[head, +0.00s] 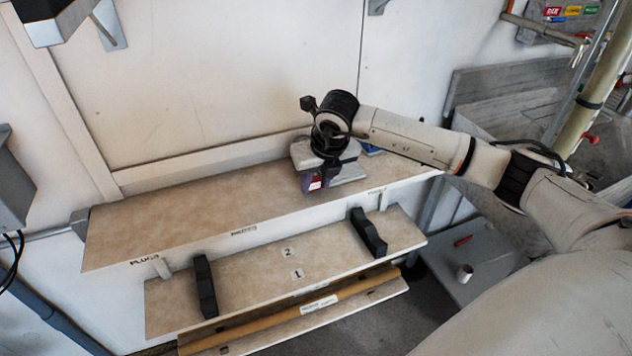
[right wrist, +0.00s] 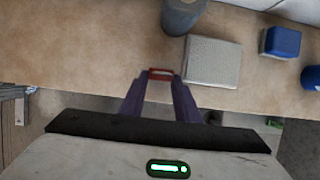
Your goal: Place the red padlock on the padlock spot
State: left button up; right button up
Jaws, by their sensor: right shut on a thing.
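The red padlock (head: 316,184) is small and sits between the fingertips of my right gripper (head: 318,182), near the front edge of the upper shelf. In the right wrist view the red padlock (right wrist: 160,72) shows as a red outline between the purple-grey fingers of my right gripper (right wrist: 160,82), with the tan shelf behind it. I cannot tell whether it touches the shelf. A small dark label on the upper shelf's front edge (head: 244,230) seems to read padlocks, but its print is blurred.
The upper shelf (head: 180,215) is bare on its left. A grey box (right wrist: 212,62), a blue box (right wrist: 281,42) and a blue-grey cylinder (right wrist: 183,14) stand near the gripper. A lower shelf (head: 325,255) carries two black brackets (head: 205,287) and (head: 368,233).

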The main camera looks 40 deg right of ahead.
jog(key=shift+f, duration=0.35)
jog(key=o, duration=0.8)
jog(key=shift+r, duration=0.1)
